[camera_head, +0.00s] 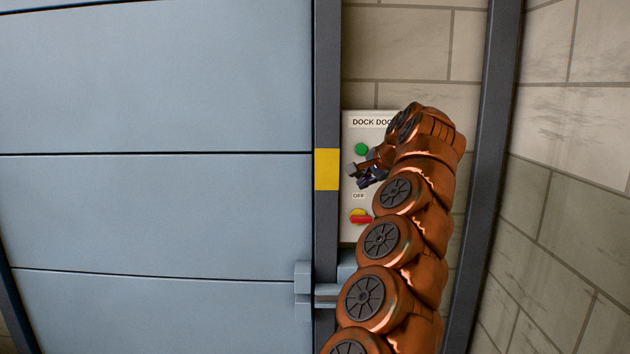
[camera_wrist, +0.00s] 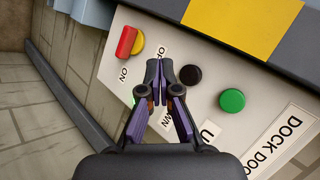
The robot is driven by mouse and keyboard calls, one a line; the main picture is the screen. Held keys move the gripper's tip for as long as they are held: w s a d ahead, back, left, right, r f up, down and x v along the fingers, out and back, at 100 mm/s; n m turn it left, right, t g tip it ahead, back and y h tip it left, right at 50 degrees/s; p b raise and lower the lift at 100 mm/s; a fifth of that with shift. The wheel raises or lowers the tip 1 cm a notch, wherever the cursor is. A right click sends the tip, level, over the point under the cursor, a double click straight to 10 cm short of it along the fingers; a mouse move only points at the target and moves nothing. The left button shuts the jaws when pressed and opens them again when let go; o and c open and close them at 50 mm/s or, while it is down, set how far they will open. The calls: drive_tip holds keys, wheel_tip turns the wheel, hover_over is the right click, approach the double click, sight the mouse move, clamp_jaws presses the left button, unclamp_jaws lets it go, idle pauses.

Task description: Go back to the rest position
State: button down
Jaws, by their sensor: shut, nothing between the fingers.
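My gripper (camera_head: 364,175) is in front of the dock door control panel (camera_head: 349,230), with its fingers shut and nothing between them. In the wrist view the fingertips of my gripper (camera_wrist: 160,70) point toward the panel (camera_wrist: 227,70), close to the black button (camera_wrist: 190,75). I cannot tell whether they touch the panel. The green button (camera_head: 361,149) shows above my gripper and also in the wrist view (camera_wrist: 232,100). The red switch handle on a yellow base (camera_head: 361,217) is below it and also shows in the wrist view (camera_wrist: 126,42). My arm hides the panel's right part.
A large grey-blue dock door (camera_head: 160,210) fills the left, with a latch (camera_head: 303,284) at its right edge. A dark post with a yellow patch (camera_head: 327,169) stands between door and panel. A stone block wall (camera_head: 570,200) and another dark post (camera_head: 485,150) are on the right.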

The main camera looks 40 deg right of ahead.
drive_tip(key=w+a+r+n+y, duration=0.1)
drive_tip(key=a+n, duration=0.2)
drive_tip(key=a, duration=0.4)
drive_tip(key=w+a+r+n+g+y, duration=0.1)
drive_tip(key=a+n+y, duration=0.1)
drive_tip(key=a, duration=0.5)
drive_tip(key=w+a+r+n+y, duration=0.1)
drive_tip(key=w+a+n, duration=0.15)
drive_tip(key=a, duration=0.35)
drive_tip(key=s+a+f+n+g, duration=0.1)
drive_tip(key=s+a+f+n, duration=0.15)
drive_tip(key=a, duration=0.35)
drive_tip(key=s+a+f+n+g+y+p, duration=0.1)
drive_tip(key=s+a+n, duration=0.15)
drive_tip(key=a, duration=0.25)
drive_tip(key=s+a+f+n+g, duration=0.1)
drive_tip(key=s+a+f, duration=0.1)
drive_tip(key=s+a, duration=0.3)
drive_tip(key=s+a+f+n+g+h+p, duration=0.1)
drive_tip(key=s+a+f+n+g, duration=0.25)
drive_tip(key=s+a+f, duration=0.65)
drive_tip(key=s+d+f+g, duration=0.1)
drive_tip(key=s+f+g, duration=0.1)
drive_tip(key=s+f, duration=0.4)
drive_tip(key=s+d+f+n+g+h, duration=0.1)
drive_tip(key=s+f, duration=0.6)
drive_tip(key=s, duration=0.8)
drive_tip(key=shift+s+d+g+h+p, duration=0.3)
drive_tip(key=shift+d+g, duration=0.15)
drive_tip(key=shift+d, duration=0.2)
